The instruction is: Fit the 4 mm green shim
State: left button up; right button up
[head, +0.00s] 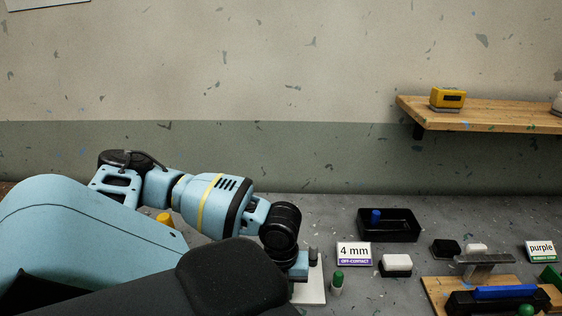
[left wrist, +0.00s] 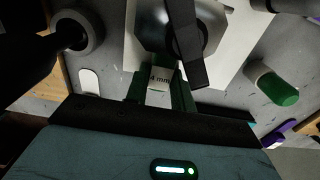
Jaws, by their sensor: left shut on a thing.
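In the left wrist view my left gripper (left wrist: 160,98) is shut on a small piece with a pale face marked "4 mm" (left wrist: 160,77). Green shows along both sides of it, so it looks like the green shim. My right gripper is not in view.
A shelf (head: 490,118) is above.

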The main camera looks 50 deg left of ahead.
pick_arm(q)
jog(key=o, duration=1.1)
notch_tip(320, 180, up, 8)
jog(key=shift+f, duration=0.1)
jog(key=shift+d, duration=0.1)
dwell(0.3)
